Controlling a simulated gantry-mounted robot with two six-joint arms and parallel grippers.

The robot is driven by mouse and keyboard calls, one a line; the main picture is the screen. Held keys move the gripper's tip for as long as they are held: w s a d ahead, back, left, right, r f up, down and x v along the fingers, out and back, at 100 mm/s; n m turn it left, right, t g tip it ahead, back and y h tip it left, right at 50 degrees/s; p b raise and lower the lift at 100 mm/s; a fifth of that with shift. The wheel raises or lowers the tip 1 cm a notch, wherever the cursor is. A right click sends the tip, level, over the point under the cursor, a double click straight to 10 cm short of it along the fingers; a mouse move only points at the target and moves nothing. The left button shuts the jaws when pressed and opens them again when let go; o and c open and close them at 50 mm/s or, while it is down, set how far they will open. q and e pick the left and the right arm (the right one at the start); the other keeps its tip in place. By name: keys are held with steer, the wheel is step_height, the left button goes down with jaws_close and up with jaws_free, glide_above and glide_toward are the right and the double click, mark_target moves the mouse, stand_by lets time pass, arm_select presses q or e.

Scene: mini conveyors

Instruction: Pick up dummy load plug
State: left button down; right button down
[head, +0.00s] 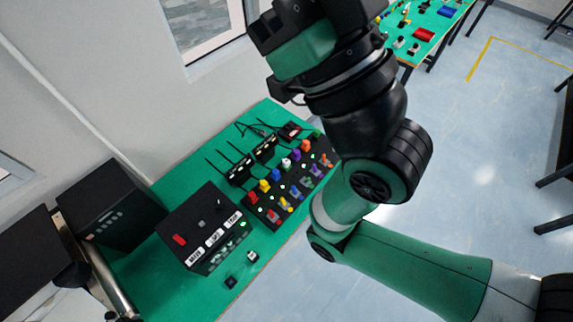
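I cannot tell for certain which object is the dummy load plug. Two small pieces lie near the front edge of the green bench: a dark square piece (231,282) and a light-and-dark piece (252,257). Many small coloured plugs or knobs stand in rows on a black panel (262,222). My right arm comes in from the lower right and rises in front of the bench's far end. Its outer end, with my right gripper (268,30), is at the top, well away from the small pieces. Its fingers are not clearly visible. My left gripper is not seen.
A black box with white labels and a red switch (179,240) stands on the green bench (190,303). A larger black box (108,205) is at left. Black devices with antennas (238,172) stand behind the panel. Another green bench (440,22) is at the far right.

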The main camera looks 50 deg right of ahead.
steer(key=c, duration=1.5)
jaws_free()
steer(key=shift+c, duration=0.2)
steer(key=o, duration=1.2)
